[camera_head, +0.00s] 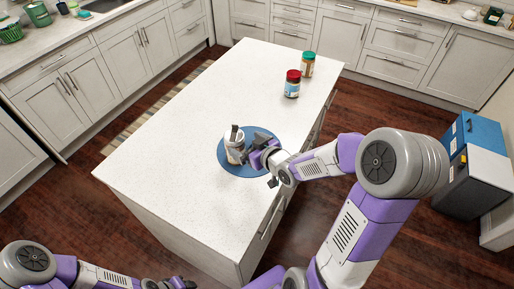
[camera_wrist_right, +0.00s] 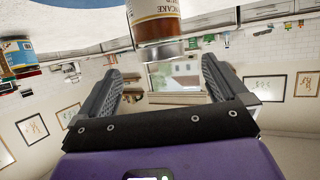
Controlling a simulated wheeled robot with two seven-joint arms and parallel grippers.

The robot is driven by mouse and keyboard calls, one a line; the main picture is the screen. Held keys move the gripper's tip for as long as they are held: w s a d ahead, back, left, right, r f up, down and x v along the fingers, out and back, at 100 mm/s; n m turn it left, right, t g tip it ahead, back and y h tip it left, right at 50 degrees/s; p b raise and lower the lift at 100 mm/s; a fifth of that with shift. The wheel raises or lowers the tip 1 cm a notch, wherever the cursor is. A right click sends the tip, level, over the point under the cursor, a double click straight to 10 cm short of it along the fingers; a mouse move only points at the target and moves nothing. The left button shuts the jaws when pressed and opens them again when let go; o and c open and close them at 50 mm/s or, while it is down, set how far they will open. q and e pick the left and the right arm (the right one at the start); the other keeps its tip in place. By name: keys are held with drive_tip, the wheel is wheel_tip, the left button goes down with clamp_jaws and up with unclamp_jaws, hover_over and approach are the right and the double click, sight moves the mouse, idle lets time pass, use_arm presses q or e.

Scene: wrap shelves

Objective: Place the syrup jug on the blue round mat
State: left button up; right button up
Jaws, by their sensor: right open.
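The syrup jug (camera_head: 234,150) stands upright on the blue round mat (camera_head: 233,169), on the white island counter. My right gripper (camera_head: 258,148) is just to the right of the jug, over the mat. In the right wrist view the jug (camera_wrist_right: 155,28) appears upside down, with part of its label and its cap in sight. The jaws of my right gripper (camera_wrist_right: 165,72) are spread, empty and apart from the jug. My left gripper (camera_head: 170,284) is at the bottom edge of the head view, away from the counter; its jaws are too unclear to read.
A red-lidded jar (camera_head: 292,84) and a green-lidded jar (camera_head: 307,64) stand at the far right end of the island (camera_head: 175,150). The counter left of the mat is clear. A blue and grey bin (camera_head: 477,165) stands on the floor at right.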

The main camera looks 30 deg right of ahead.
drive_tip(key=shift+b+v, duration=0.5)
drive_tip(key=shift+v, duration=2.3)
